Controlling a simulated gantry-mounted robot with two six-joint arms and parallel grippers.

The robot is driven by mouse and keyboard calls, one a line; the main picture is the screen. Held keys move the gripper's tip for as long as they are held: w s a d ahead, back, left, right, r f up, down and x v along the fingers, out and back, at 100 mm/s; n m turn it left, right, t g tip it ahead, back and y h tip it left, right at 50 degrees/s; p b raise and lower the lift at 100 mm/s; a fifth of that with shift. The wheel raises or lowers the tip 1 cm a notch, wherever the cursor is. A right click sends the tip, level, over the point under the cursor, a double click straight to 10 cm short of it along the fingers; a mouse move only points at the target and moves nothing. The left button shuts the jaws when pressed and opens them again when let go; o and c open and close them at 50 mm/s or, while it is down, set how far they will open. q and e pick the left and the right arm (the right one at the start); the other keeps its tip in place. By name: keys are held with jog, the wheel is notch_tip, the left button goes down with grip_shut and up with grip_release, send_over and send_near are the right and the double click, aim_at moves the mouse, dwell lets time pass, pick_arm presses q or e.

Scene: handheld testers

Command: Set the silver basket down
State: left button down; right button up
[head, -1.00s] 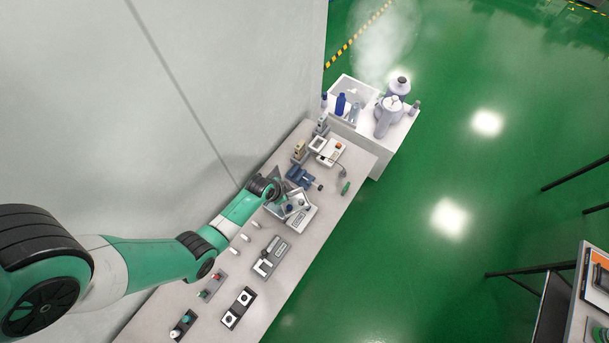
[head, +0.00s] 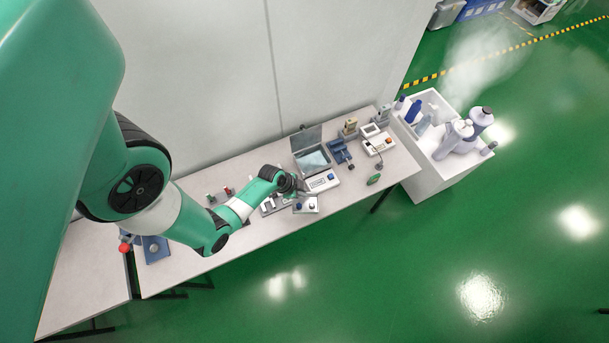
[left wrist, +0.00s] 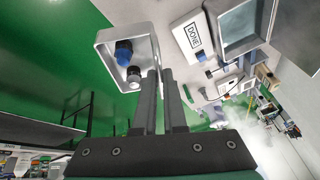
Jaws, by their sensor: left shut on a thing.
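The silver basket (head: 313,210) shows in the head view as a small light tray near the table's front edge, with a blue item and a dark-and-white item in it. It fills the upper left of the left wrist view (left wrist: 141,44), where a blue-capped item (left wrist: 123,52) and a dark-capped item (left wrist: 133,74) lie inside. My left gripper (left wrist: 160,72) is shut on the basket's side wall. In the head view this gripper (head: 297,190) is at the basket's upper left, partly hidden by my arm. I cannot tell whether the basket touches the table. My right gripper is out of view.
A white panel marked DONE (left wrist: 192,38) lies beside the basket, in front of an open grey-lidded case (head: 312,160). A blue device (head: 340,152) and a green item (head: 374,179) are to the right. A white bin (head: 398,120) with bottles stands beyond the table's right end.

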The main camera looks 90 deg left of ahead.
pick_arm(q)
jog(key=shift+s+a+f, duration=0.15)
jog(key=shift+s+a, duration=0.2)
jog(key=shift+s, duration=0.05)
jog(key=w+a+f+b, duration=0.1)
jog(key=w+f+b, duration=0.3)
jog(key=b, duration=0.1)
jog(key=w+a+f+b, duration=0.2)
jog(key=w+f+b, duration=0.3)
jog(key=b, duration=0.1)
jog(key=w+a+f+b, duration=0.1)
jog(key=w+f+b, duration=0.3)
jog(key=b, duration=0.2)
jog(key=shift+w+a+f, duration=0.15)
jog(key=shift+a+f, duration=0.05)
jog(key=shift+a, duration=0.2)
jog(key=shift+r, duration=0.2)
jog(key=shift+f, duration=0.15)
jog(key=c, duration=1)
grip_release()
